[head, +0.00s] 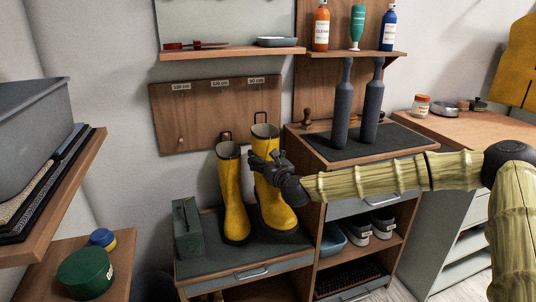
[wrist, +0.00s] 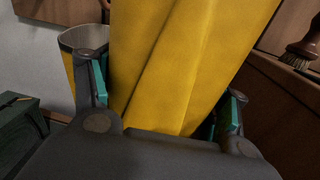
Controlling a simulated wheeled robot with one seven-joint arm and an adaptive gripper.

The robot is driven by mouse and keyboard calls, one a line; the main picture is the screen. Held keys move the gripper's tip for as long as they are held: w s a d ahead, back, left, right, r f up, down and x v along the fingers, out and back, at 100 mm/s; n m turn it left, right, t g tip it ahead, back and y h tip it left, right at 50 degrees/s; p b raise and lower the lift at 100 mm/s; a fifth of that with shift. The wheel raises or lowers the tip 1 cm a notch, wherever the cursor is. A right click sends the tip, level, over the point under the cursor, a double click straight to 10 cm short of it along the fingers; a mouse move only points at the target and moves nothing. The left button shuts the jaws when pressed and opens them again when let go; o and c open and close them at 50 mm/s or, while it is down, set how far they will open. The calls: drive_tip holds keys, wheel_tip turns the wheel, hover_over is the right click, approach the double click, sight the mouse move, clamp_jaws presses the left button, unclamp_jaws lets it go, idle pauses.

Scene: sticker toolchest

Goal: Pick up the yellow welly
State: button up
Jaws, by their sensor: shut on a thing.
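Two yellow wellies stand side by side on the low chest's dark top. The right yellow welly (head: 266,189) is partly covered by my gripper (head: 266,163), which is at its upper shaft. In the wrist view this welly (wrist: 185,60) fills the space between the two teal-padded fingers of my gripper (wrist: 165,110), which is shut on it. The left yellow welly (head: 232,195) stands apart from my gripper, and its open top also shows in the wrist view (wrist: 84,38). Whether the right welly's sole touches the mat is hard to tell.
A green metal box (head: 187,230) stands left of the wellies. To the right, a taller cabinet bears two dark grey bottle-like shapes (head: 343,107). A wooden hook board (head: 215,113) is on the wall behind. A shoe brush (wrist: 304,50) sits at right in the wrist view.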

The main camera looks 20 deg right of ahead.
drive_tip(key=s+a+p, duration=0.1)
drive_tip(key=s+a, duration=0.9)
drive_tip(key=s, duration=0.1)
drive_tip(key=shift+a+p, duration=0.25)
drive_tip(key=shift+p, duration=0.15)
